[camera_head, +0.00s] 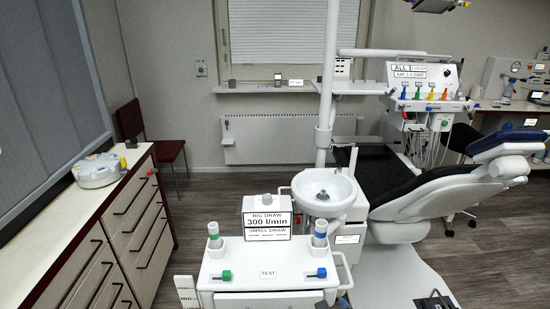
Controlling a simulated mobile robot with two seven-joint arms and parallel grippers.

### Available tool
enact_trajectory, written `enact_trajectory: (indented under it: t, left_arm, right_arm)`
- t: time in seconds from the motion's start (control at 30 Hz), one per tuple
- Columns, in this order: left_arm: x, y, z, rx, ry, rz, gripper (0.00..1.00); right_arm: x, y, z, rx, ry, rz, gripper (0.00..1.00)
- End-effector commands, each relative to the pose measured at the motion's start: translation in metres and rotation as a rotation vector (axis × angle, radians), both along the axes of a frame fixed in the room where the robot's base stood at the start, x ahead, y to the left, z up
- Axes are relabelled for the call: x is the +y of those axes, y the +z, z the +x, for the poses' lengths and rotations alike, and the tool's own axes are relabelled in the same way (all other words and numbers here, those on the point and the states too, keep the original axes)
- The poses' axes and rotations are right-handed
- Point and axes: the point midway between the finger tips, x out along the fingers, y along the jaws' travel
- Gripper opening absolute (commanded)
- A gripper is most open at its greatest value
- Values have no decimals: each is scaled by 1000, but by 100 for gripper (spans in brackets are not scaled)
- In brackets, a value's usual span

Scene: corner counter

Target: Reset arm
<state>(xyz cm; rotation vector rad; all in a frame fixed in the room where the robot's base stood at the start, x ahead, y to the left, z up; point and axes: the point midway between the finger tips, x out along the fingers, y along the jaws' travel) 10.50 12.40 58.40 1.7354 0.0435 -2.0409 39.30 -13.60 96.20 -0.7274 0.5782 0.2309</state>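I cannot make out either of my grippers in the head view. No arm comes in from the left edge. A dark object (437,300) is cut off by the bottom edge at the right; I cannot tell what it is. In front of me stands a white unit (268,270) with a "TEST" label, a green knob at the left and a blue knob at the right. A sign (267,224) reading "BIG DRAW 300 l/min" stands at its back, between two upright holders with coloured tops.
A drawer counter (60,235) runs along the left with a round white device (97,170) on it. A red chair (150,135) stands behind it. A basin (323,190) and a dental chair (450,195) stand at the centre and right. Floor (215,195) shows between counter and unit.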

Motion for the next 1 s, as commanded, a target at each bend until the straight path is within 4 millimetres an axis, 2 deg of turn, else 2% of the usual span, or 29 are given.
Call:
enact_trajectory:
  t: [0.03, 0.17, 0.2, 0.27, 0.3, 0.37, 0.4, 0.5, 0.6, 0.73, 0.83, 1.0]
  left_arm:
    - [0, 2, 1, -1, -1, 0, 0]
    - [0, 7, 2, -2, 0, -1, 0]
    - [0, 8, 3, -2, 0, 0, 0]
    - [0, 10, 4, -4, 0, -1, 0]
    - [0, 12, 4, -4, -1, -1, 0]
    - [0, 14, 6, -6, 0, 0, 0]
    - [0, 15, 6, -7, 0, 0, 0]
    - [0, 18, 8, -8, 0, -1, 0]
    - [0, 21, 9, -10, 0, 0, 0]
    - [0, 23, 10, -11, -1, -1, 0]
    - [0, 23, 11, -11, 0, -1, 0]
    - [0, 23, 10, -11, -1, -1, 0]
  right_arm:
    - [-3, -32, -2, 63, 74, -107, 69]
    - [-10, -116, -20, 224, 357, -393, 69]
    - [-12, -144, -31, 279, 466, -472, 69]
    - [-15, -186, -52, 354, 644, -573, 69]
    - [-17, -211, -69, 398, 767, -627, 69]
    - [-18, -247, -98, 452, 959, -686, 69]
    - [-17, -269, -119, 475, 1090, -712, 69]
    - [-12, -311, -174, 491, 1399, -733, 69]
    - [-3, -336, -222, 451, 1649, -715, 69]
    - [8, -351, -263, 374, 1851, -681, 69]
    - [12, -354, -276, 337, 1918, -671, 69]
    - [13, -355, -279, 327, 1933, -672, 69]
